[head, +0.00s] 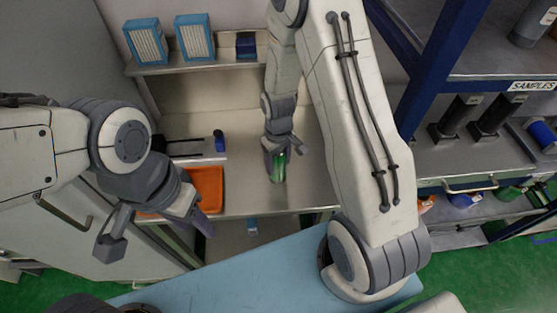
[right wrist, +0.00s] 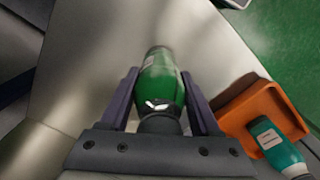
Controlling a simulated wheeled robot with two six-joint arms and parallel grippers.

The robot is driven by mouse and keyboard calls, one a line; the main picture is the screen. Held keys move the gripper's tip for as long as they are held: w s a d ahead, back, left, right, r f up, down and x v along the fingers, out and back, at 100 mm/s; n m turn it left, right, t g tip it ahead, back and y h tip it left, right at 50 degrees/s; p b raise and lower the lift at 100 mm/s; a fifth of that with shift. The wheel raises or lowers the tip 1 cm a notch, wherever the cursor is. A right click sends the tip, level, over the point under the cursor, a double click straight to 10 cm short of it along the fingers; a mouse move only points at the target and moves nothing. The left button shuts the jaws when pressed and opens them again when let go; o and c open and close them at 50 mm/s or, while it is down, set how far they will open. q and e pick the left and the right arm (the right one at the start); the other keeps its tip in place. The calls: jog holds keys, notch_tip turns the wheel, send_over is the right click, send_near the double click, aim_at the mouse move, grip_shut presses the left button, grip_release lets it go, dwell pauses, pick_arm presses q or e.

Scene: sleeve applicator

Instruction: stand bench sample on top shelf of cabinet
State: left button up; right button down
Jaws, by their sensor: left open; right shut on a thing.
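A green bottle (head: 278,168) stands on the metal bench (head: 240,190) in the head view. My right gripper (head: 281,150) reaches down over it and is shut on it. In the right wrist view the green bottle (right wrist: 160,82), with a pale label and a dark cap, lies between the two fingers (right wrist: 163,105). The cabinet at the right has a blue frame, a "SAMPLES" label (head: 531,86) and shelves, with an upper shelf surface (head: 475,62) above the label. My left gripper (head: 158,236) is open and empty, left of and in front of the bench.
An orange tray (head: 208,182) sits on the bench; the right wrist view shows a teal bottle (right wrist: 275,145) at it. Blue-and-white boxes (head: 194,37) stand on the wall shelf. Dark cylinders (head: 457,114) occupy the cabinet's lower level.

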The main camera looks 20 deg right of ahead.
jog(key=shift+f, duration=0.15)
jog(key=shift+c, duration=0.6)
grip_release()
